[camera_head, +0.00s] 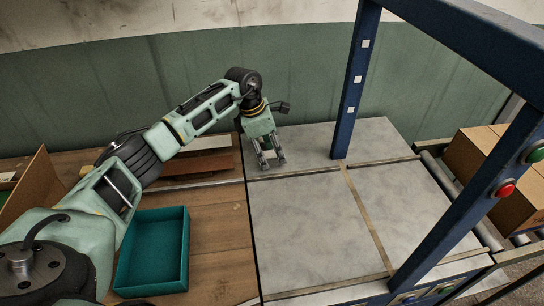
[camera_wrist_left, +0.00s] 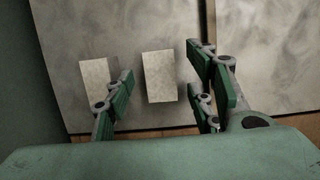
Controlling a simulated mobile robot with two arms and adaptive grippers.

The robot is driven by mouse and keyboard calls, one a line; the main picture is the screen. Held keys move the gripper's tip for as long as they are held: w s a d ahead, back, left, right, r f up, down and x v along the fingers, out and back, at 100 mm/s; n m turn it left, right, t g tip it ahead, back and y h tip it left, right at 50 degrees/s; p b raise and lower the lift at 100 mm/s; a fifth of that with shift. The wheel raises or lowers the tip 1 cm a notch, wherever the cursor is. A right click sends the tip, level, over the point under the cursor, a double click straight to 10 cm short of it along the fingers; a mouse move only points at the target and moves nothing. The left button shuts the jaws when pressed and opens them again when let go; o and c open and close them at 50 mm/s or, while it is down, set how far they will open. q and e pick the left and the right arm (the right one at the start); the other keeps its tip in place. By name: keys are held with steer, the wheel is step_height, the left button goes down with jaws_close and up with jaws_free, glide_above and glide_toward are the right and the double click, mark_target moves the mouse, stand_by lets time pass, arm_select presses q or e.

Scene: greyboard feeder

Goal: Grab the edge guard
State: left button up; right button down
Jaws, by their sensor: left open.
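My left gripper (camera_head: 273,161) is open and points down over the far left part of the grey table surface (camera_head: 310,220). In the left wrist view, a small pale block (camera_wrist_left: 158,76), which looks like the edge guard, lies between the open fingers, apart from them. A second pale block (camera_wrist_left: 95,74) lies to its left, partly hidden behind the left finger. I cannot tell which of the two is meant. Neither block shows clearly in the head view, where the gripper is in front. My right gripper is not in view.
A blue frame post (camera_head: 350,90) stands just right of the left gripper. Flat boards (camera_head: 205,163) and an empty teal tray (camera_head: 182,255) lie on the wooden table to the left. Cardboard boxes (camera_head: 480,155) are at the right. The front grey panels are clear.

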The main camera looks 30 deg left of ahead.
arm_select(q)
steer(key=c, duration=0.9)
